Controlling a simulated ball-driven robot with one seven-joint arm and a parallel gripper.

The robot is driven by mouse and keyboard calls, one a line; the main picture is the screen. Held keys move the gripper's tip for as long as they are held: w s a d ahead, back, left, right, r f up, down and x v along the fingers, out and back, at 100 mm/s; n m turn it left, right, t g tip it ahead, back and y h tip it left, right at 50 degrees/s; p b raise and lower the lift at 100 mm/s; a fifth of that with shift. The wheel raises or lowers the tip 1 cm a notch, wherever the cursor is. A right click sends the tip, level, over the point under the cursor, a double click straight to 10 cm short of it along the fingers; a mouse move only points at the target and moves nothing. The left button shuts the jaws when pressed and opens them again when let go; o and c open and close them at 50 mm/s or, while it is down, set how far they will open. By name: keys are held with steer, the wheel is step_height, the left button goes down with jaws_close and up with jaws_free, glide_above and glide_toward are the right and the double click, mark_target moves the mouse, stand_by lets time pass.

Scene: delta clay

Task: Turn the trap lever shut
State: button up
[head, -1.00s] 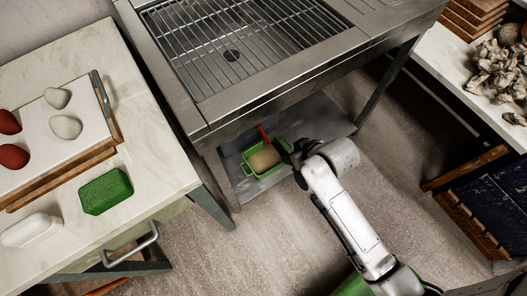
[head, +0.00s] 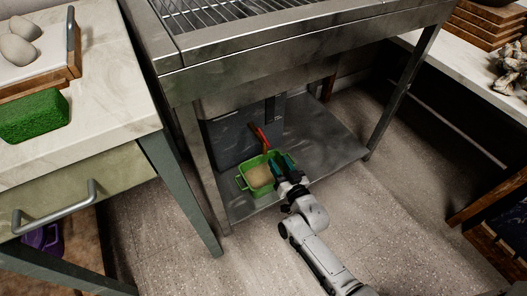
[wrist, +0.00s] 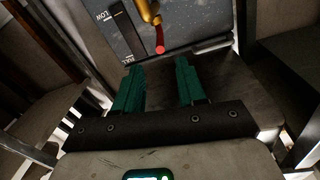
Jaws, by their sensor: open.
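The trap lever (head: 259,136) is a small red handle under the steel sink, in front of a grey tank. In the wrist view the lever's red end (wrist: 160,40) hangs from a brass-coloured fitting (wrist: 149,11), just beyond my fingertips. My gripper (head: 279,163) is low under the sink's front edge, to the lower right of the lever. In the wrist view my gripper (wrist: 159,64) has its two teal fingers wide apart with nothing between them. The fingers appear apart from the lever.
A green tub (head: 246,186) holding a beige lump stands on the steel lower shelf (head: 328,146), left of my gripper. The grey tank (wrist: 191,14) carries LOW and FULL marks. Sink legs (head: 401,88) flank the space. The shelf's right side is clear.

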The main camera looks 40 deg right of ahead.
mark_target(266, 141)
steer(key=b+x, duration=0.3)
steer(key=x, duration=0.7)
steer(key=shift+w+d+b, duration=0.1)
steer(key=shift+w+b, duration=0.2)
steer(key=shift+b, duration=0.1)
jaws_close()
